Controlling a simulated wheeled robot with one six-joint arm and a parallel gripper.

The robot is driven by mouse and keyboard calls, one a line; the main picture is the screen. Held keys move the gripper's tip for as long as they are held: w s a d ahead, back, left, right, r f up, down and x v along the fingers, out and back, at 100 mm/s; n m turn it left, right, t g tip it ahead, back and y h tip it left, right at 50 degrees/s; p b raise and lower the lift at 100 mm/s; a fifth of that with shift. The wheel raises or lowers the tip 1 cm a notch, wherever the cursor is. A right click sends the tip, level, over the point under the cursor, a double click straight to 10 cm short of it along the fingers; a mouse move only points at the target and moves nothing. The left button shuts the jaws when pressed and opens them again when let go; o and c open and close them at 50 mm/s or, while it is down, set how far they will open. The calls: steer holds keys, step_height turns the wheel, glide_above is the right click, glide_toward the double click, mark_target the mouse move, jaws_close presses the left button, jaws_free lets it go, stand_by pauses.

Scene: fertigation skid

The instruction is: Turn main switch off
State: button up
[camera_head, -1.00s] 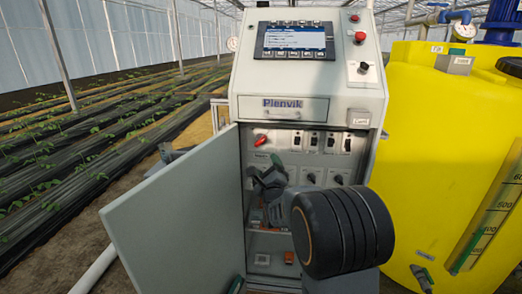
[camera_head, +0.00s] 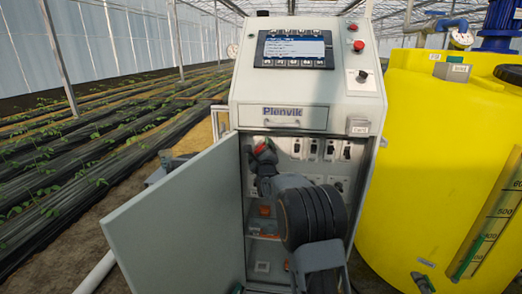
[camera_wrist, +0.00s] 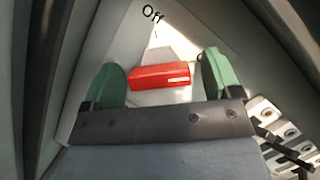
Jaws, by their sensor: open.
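My gripper (camera_wrist: 167,77) is open, with one green-tipped finger on either side of the red handle. I cannot tell whether the fingers touch it. In the head view my gripper (camera_head: 262,152) is inside the cabinet at its upper left, at the switch, and it and my arm hide part of the switch panel.
The grey cabinet door (camera_head: 175,220) stands open to the left of my arm. Several smaller switches (camera_head: 322,148) sit right of my gripper. A display (camera_head: 295,48) is above. A yellow tank (camera_head: 430,150) stands at the right.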

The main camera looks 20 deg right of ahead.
steer(key=shift+c, duration=0.3)
steer(key=c, duration=0.9)
